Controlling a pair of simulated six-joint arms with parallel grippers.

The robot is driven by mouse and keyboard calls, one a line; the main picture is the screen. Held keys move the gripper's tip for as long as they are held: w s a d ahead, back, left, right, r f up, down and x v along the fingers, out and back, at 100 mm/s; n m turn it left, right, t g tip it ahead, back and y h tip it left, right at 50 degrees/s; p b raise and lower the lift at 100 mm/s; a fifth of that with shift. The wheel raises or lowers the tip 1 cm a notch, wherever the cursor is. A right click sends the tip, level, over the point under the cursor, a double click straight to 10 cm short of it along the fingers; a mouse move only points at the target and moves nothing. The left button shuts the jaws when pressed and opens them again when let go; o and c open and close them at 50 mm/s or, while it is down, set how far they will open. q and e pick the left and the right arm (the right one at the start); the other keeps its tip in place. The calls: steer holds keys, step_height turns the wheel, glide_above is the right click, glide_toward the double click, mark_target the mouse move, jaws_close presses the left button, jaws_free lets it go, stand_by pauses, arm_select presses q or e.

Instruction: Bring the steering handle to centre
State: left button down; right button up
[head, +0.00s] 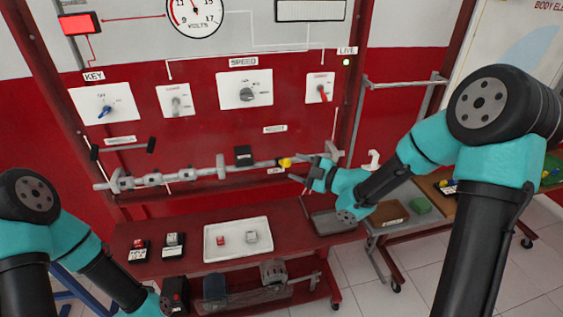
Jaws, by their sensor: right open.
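A bar with black grips at both ends (122,148), which looks like the steering handle, is mounted low on the left of the red panel. It sits a little tilted, its right end higher, under a small label too small to read. My right gripper (302,170) is open and empty, far to the right of that bar. It is close to a yellow knob (286,162) at the right end of a long grey shaft (185,176); I cannot tell whether they touch. My left arm runs down to the bottom edge, and its gripper is out of view.
A white tray (208,252) with two small parts lies on the red bench, with small modules to its left (140,249). The KEY (101,106) and SPEED (246,91) plates are above. A side bench (427,219) stands right.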

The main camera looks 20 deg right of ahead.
mark_target(282, 161)
steer(key=x, duration=0.6)
jaws_close()
stand_by(0.5)
